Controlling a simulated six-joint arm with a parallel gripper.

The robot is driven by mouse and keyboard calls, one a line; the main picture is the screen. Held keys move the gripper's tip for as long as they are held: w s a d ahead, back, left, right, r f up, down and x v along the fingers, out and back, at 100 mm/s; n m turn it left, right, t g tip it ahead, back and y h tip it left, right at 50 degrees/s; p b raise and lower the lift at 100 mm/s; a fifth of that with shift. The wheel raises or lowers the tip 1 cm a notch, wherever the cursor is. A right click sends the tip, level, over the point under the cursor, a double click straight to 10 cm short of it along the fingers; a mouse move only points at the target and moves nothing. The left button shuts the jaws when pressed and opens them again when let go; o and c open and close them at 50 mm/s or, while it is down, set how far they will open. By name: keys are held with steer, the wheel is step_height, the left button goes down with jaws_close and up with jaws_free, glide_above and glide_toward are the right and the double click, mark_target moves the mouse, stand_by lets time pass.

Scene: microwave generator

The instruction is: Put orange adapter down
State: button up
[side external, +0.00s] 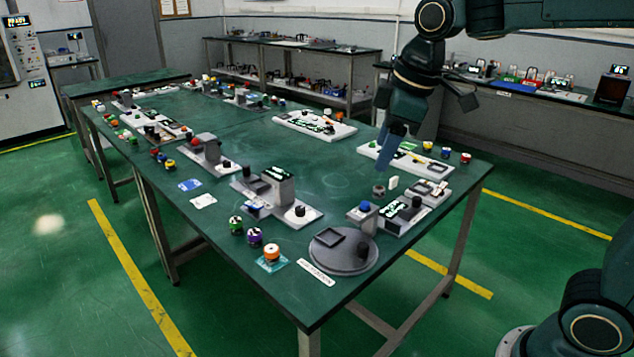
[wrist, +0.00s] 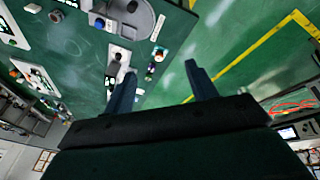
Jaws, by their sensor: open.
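The orange adapter (side external: 271,253), an orange and white cylinder, stands upright on a small teal square pad (side external: 262,265) near the table's front left edge in the side view. My gripper (side external: 385,160) hangs above the right part of the table, pointing down, well away from the adapter. Its two fingers are spread and empty, as the wrist view (wrist: 160,70) also shows.
A green-marked adapter (side external: 236,225) and a purple one (side external: 255,237) stand beside the orange one. A round grey fixture (side external: 335,262) is to its right. Several small jars (side external: 447,152) line the right edge. A white board of parts (side external: 405,160) lies near my gripper.

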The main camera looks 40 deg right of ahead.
steer(key=s+f+m+t, duration=0.1)
steer(key=s+f+m, duration=0.1)
steer(key=s, duration=0.6)
steer(key=s+d+f+m+t, duration=0.1)
steer(key=s+f+m, duration=0.2)
steer(key=s, duration=0.6)
steer(key=shift+s+d+m, duration=0.15)
steer(key=shift+d+m, duration=0.15)
steer(key=shift+m, duration=0.8)
